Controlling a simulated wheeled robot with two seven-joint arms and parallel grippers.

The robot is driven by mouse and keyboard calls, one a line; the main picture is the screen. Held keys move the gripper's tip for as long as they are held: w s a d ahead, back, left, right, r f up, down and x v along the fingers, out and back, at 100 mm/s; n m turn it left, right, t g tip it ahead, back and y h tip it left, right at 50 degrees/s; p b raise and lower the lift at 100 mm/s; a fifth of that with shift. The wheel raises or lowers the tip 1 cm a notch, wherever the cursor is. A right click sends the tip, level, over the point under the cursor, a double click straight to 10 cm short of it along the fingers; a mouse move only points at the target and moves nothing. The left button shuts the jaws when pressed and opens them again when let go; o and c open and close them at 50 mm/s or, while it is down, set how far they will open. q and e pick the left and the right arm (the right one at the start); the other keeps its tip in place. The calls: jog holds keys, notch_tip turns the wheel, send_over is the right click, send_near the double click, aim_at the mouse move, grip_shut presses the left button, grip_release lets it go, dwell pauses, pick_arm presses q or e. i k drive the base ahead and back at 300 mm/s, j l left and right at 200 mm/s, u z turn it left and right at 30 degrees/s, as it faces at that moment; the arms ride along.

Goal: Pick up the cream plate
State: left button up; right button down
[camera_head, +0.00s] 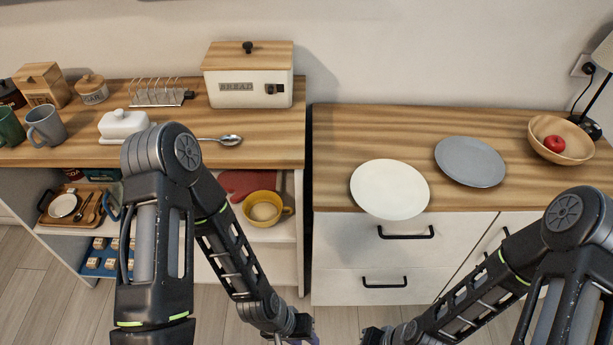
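The cream plate (390,189) lies on the wooden top of the right cabinet, with its near rim reaching over the front edge. A grey plate (470,161) lies to its right and slightly farther back, apart from it. My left gripper (291,338) is at the bottom edge of the picture, left of the cream plate and nearer to me. My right gripper (376,337) is also at the bottom edge, below the plate in the picture. Both grippers are mostly cut off, so their fingers do not show clearly. Neither touches the plate.
A wooden bowl (574,128) with a red apple (554,143) stands at the right, beside a lamp. The left counter holds a bread box (247,82), butter dish, toast rack, spoon and mugs. Drawer handles (405,232) stick out below the cream plate. The right counter's left part is clear.

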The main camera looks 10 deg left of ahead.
aim_at(386, 189)
jog(key=i+l+u, duration=0.1)
jog(key=l+u, duration=1.1)
jog(key=k+l+u, duration=0.15)
jog(key=l+u, duration=0.25)
jog(key=k+l, duration=0.1)
jog(key=l, duration=0.35)
jog(key=k+l, duration=0.15)
jog(key=l, duration=0.25)
jog(key=k+l+u, duration=0.1)
jog(key=l, duration=0.35)
jog(key=k+l, duration=0.15)
jog(key=l, duration=0.3)
